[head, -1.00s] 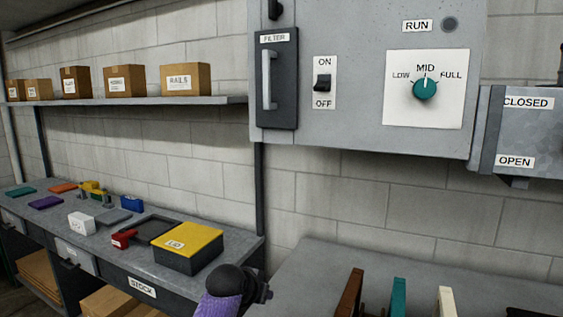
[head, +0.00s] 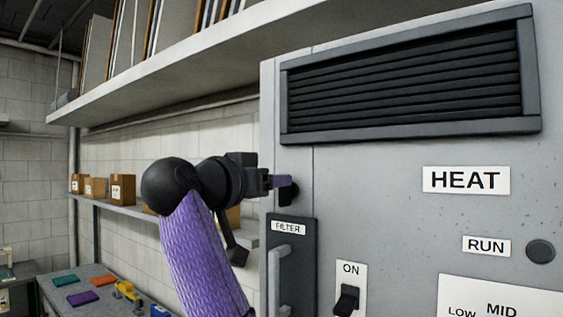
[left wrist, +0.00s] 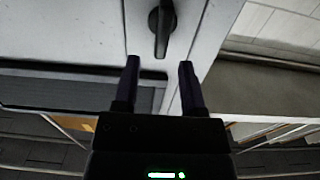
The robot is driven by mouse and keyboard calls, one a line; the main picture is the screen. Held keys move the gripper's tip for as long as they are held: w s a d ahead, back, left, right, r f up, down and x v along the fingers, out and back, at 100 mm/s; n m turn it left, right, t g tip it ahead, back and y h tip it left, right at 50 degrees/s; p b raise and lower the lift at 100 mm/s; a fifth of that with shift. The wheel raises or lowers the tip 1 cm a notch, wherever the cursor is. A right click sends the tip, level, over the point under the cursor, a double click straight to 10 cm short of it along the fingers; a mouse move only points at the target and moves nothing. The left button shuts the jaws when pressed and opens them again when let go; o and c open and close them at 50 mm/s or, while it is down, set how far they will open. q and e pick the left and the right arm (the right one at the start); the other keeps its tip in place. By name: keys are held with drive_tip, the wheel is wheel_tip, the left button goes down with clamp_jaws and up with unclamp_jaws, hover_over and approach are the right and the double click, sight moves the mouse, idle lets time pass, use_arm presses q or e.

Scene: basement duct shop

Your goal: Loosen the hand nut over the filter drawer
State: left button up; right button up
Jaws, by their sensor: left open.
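The hand nut (head: 290,192) is a small black knob on the grey cabinet's front, just above the dark filter drawer (head: 305,240) with its FILTER label and grey handle. In the left wrist view the nut (left wrist: 161,28) shows as a black elongated grip on a round base. My left gripper (head: 281,181) is at the nut in the head view and partly covers it. In the left wrist view the open jaws (left wrist: 159,64) point at the nut, which lies past the fingertips in line with the gap. Contact cannot be told. My right gripper is out of view.
A black louvred vent (head: 410,80) is above the nut. An ON switch (head: 347,298) and RUN lamp (head: 540,252) are to the right. A wall shelf (head: 200,80) with upright panels overhangs the left side. Boxes (head: 122,188) stand on a lower shelf.

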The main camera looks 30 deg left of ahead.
use_arm(q)
drive_tip(key=w+p, duration=0.1)
drive_tip(key=w, duration=0.2)
drive_tip(key=shift+w+d, duration=0.1)
drive_tip(key=shift+d, duration=0.05)
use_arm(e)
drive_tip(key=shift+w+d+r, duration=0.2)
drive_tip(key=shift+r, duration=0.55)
use_arm(q)
drive_tip(key=shift+f, duration=0.1)
clamp_jaws()
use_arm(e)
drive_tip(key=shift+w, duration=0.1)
use_arm(q)
drive_tip(key=shift+a+f+n+b, duration=0.3)
drive_tip(key=shift+a+n+b, duration=0.05)
drive_tip(key=shift+n, duration=2.6)
drive_tip(key=shift+a+f+n+b, duration=0.3)
drive_tip(key=shift+f+n, duration=0.05)
drive_tip(key=shift+n, duration=2.65)
drive_tip(key=shift+a+f+n+b, duration=0.3)
drive_tip(key=shift+a+n+b, duration=0.05)
drive_tip(key=shift+n, duration=2.6)
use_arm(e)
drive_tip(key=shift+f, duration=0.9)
